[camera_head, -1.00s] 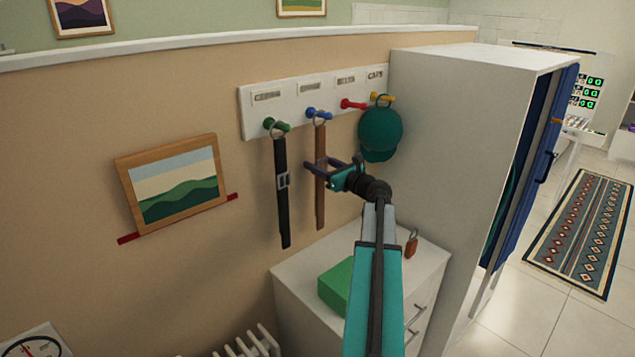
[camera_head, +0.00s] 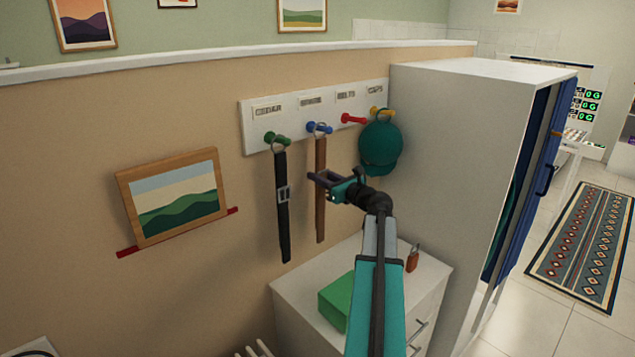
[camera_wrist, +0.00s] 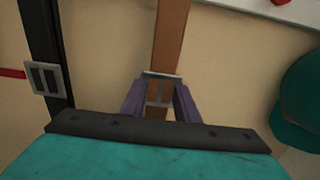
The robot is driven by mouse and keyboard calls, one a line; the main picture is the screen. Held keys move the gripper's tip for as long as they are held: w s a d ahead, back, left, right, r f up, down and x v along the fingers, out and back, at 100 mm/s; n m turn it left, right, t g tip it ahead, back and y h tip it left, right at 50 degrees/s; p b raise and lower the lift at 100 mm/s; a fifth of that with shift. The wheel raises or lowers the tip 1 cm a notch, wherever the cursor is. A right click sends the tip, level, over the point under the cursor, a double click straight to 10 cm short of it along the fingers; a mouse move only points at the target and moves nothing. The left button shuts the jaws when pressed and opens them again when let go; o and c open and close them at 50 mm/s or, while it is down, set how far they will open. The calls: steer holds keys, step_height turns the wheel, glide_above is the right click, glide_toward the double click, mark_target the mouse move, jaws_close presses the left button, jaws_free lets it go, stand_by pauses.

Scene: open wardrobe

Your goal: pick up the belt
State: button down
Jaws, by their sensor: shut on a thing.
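Two belts hang on a white peg board. The brown belt (camera_head: 320,218) hangs by its ring from the blue peg (camera_head: 318,127). The black belt (camera_head: 281,175) hangs from the green peg (camera_head: 277,138) to its left. My gripper (camera_head: 322,179) is shut on the brown belt, at its metal buckle. In the wrist view the gripper's purple fingers (camera_wrist: 160,105) stand on both sides of the brown belt (camera_wrist: 170,40). The black belt's buckle (camera_wrist: 44,78) shows at the left there, apart from the gripper.
A teal cap (camera_head: 381,145) hangs from the yellow peg, close right of my arm. The red peg (camera_head: 353,118) is bare. A low white cabinet (camera_head: 300,295) below bears a green box (camera_head: 336,300) and a padlock (camera_head: 413,258). A tall wardrobe (camera_head: 455,150) stands to the right.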

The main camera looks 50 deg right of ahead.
steer(key=shift+s+r+b, duration=0.15)
steer(key=shift+r+b, duration=0.15)
steer(key=shift+r, duration=0.1)
steer(key=s+a+b, duration=0.1)
steer(key=s+b, duration=0.4)
steer(key=s, duration=1.2)
steer(key=shift+s+a, duration=0.15)
steer(key=shift+s, duration=0.2)
